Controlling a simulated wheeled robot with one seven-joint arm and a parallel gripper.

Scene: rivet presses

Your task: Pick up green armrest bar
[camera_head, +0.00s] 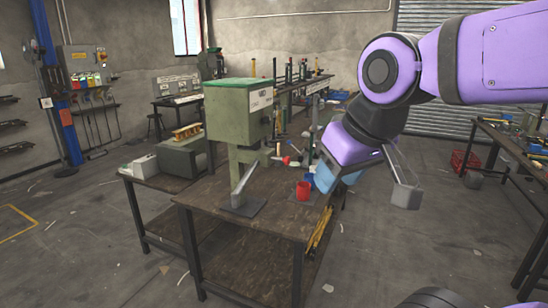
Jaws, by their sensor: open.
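One grey finger shows clearly; the other is partly lost against the blue objects behind.
A red cup (303,190) stands on a dark plate at the bench's right. A red-knobbed lever (285,160) sticks out beside the press. A grey-green machine (182,157) and a white box (145,166) are on the left. Floor is open in front.

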